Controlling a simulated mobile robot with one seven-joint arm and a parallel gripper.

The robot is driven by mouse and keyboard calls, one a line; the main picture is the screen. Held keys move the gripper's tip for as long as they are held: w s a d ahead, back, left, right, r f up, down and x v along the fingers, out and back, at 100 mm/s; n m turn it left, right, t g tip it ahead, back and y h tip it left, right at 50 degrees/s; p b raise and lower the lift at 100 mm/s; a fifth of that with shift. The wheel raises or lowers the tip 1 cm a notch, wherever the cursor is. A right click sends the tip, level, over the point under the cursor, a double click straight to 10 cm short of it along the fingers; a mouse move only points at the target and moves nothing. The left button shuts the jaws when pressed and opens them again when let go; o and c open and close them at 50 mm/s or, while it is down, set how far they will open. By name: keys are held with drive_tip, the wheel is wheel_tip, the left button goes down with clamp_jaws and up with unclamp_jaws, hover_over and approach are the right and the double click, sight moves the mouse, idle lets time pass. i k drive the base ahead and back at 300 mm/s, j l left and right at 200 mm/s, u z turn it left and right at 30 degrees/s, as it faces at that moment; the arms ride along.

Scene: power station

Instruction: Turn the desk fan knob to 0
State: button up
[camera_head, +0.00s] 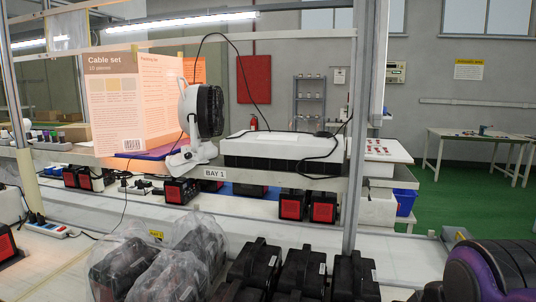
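The desk fan (188,108) is white with a dark round grille that faces right. It stands on its white base (186,161) on the shelf marked BAY 1 (215,173), left of centre. Its knob is too small to make out, so its setting cannot be read. My gripper is not in view. A purple and black rounded part at the lower right looks like a link of my arm, far from the fan.
A large Cable set board (125,105) stands left of the fan. A black-and-white box (280,150) with a looping black cable lies right of it. Black cases (300,268) and plastic-wrapped cases (165,255) fill the front. A metal post (365,120) rises right of the shelf.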

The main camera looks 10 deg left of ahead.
sight(189, 155)
drive_tip(key=j+z, duration=0.25)
drive_tip(key=j, duration=1.45)
drive_tip(key=i+j+u, duration=0.2)
drive_tip(key=j, duration=0.65)
drive_tip(key=k, duration=0.1)
